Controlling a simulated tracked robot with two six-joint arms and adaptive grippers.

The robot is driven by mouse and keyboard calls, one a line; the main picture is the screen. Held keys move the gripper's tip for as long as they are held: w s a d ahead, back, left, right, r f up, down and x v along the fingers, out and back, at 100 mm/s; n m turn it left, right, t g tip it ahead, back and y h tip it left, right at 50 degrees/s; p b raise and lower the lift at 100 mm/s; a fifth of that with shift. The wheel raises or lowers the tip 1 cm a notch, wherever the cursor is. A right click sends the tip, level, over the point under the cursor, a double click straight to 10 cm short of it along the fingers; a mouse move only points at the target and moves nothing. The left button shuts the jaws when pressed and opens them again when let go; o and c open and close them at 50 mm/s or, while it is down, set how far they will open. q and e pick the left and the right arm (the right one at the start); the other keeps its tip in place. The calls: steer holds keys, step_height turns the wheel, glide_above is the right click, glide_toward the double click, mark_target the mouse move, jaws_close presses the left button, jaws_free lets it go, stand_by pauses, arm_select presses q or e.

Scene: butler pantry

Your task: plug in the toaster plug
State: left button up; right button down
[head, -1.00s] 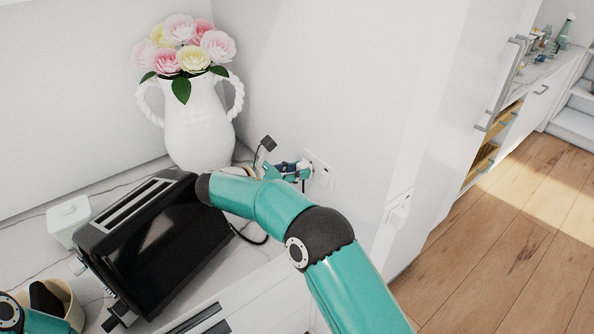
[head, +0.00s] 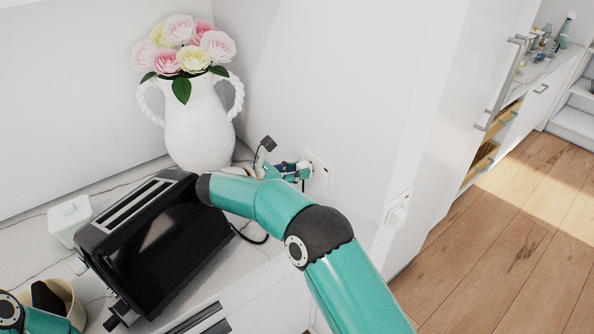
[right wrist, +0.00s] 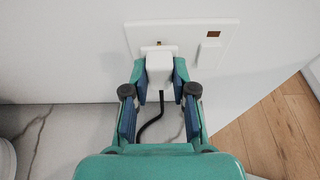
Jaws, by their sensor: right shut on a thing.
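The white toaster plug (right wrist: 159,68) is between the fingers of my right gripper (right wrist: 159,86), which is shut on it. It is right at the white wall socket plate (right wrist: 222,30), facing the left outlet. An opening still shows just above the plug; I cannot tell whether the pins are inside. The black cord (right wrist: 150,127) hangs below the plug. In the head view, my right gripper (head: 298,170) is against the socket plate (head: 321,174), with the plug hardly visible. The black toaster (head: 165,245) stands on the counter at left. Only part of my left arm shows; its gripper is not visible.
A white vase of flowers (head: 197,125) stands behind the toaster, near the wall corner. A white lidded dish (head: 69,220) and a beige pot (head: 66,292) are at left. A second outlet opening (right wrist: 213,34) is free. Another wall fitting (head: 398,208) is to the right.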

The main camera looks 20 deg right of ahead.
steer(key=shift+w+d, duration=0.15)
steer(key=shift+d, duration=0.35)
steer(key=c, duration=0.9)
jaws_free()
steer(key=shift+o, duration=0.2)
steer(key=v, duration=1.2)
